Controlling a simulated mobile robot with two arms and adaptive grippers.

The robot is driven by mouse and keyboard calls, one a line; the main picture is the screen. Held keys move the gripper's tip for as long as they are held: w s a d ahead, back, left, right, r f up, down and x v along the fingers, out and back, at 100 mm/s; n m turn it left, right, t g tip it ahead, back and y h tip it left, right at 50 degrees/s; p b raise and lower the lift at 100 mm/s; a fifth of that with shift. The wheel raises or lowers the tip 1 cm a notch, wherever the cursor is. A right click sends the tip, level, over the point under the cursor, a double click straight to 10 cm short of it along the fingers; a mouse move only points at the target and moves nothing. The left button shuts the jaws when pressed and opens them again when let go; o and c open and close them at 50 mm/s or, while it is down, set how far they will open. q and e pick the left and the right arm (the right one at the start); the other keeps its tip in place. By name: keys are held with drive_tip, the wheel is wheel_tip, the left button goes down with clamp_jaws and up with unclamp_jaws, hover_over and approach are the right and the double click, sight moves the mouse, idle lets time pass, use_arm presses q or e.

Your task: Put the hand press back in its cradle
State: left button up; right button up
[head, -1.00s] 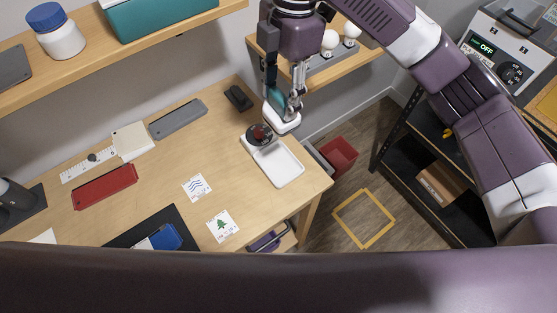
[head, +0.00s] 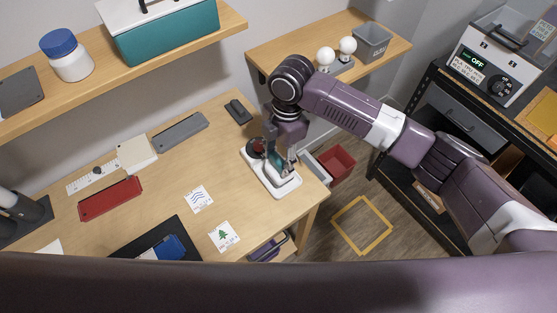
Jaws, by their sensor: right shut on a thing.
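The white cradle (head: 288,194) is a shallow tray near the right corner of the desk. The press is upright at the cradle's near, flat part. I cannot tell whether its base rests on the cradle or hangs just above it. A dark round pad with red (head: 255,147) sits at the cradle's far end, partly hidden by the gripper. My left gripper is not in view.
The wooden desk (head: 150,207) also holds a dark small block (head: 238,111), a grey plate (head: 180,131), a red plate (head: 110,198) and two printed cards, one with waves (head: 200,198), one with a tree (head: 223,236). A red bin (head: 337,162) stands beyond the desk's right edge.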

drive_tip(key=shift+f, duration=1.15)
drive_tip(key=o, duration=1.2)
drive_tip(key=shift+f, duration=0.15)
drive_tip(key=shift+c, duration=0.2)
wheel_tip(320, 180, up, 12)
drive_tip(key=d+b, duration=0.1)
drive_tip(key=b, duration=0.1)
drive_tip(key=shift+w, duration=0.35)
